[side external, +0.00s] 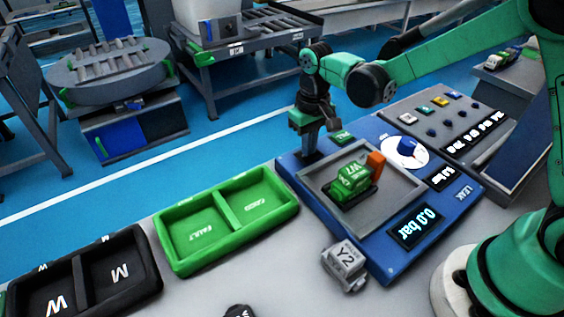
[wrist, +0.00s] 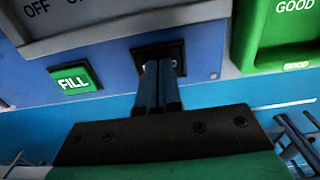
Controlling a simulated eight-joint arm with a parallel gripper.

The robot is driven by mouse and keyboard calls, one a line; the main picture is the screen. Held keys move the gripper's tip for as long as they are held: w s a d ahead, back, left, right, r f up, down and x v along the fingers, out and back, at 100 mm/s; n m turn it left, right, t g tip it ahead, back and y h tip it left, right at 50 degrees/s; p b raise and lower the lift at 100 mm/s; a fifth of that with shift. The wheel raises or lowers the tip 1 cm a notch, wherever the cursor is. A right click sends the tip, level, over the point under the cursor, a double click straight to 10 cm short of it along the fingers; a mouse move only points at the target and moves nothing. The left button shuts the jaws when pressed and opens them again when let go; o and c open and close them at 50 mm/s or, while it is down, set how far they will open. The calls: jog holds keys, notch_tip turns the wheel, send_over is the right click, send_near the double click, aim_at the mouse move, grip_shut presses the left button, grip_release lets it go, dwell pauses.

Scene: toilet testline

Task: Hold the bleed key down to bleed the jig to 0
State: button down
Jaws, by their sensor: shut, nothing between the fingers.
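The blue test jig (side external: 388,266) holds a green block (side external: 350,186) with an orange part in its grey recess. Its display (side external: 415,228) reads 0.0 bar. A round white dial (side external: 394,146) is at the back of the jig. My gripper (side external: 308,155) is shut and points down at the jig's back left corner. In the wrist view my gripper (wrist: 158,70) has its fingertips over a dark-framed key (wrist: 180,49), mostly hidden by them. They seem to touch it; how far it is pressed I cannot tell. The green FILL key (wrist: 73,79) is beside it, clear of the fingers.
A green two-part tray (side external: 178,262) stands left of the jig. A black tray (side external: 150,290) is farther left. A grey Y2 block (side external: 344,262) sits at the jig's front edge. A panel with several coloured buttons (side external: 440,101) is behind right.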

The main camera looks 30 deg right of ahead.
jog(key=shift+r, duration=3.25)
jog(key=shift+s+d+r, duration=0.15)
jog(key=shift+s+r, duration=0.15)
jog(key=shift+r, duration=0.05)
jog(key=s+d+r+t, duration=0.3)
jog(key=s+t, duration=0.4)
jog(key=s, duration=0.2)
jog(key=shift+s, duration=0.25)
jog(key=shift+d, duration=0.1)
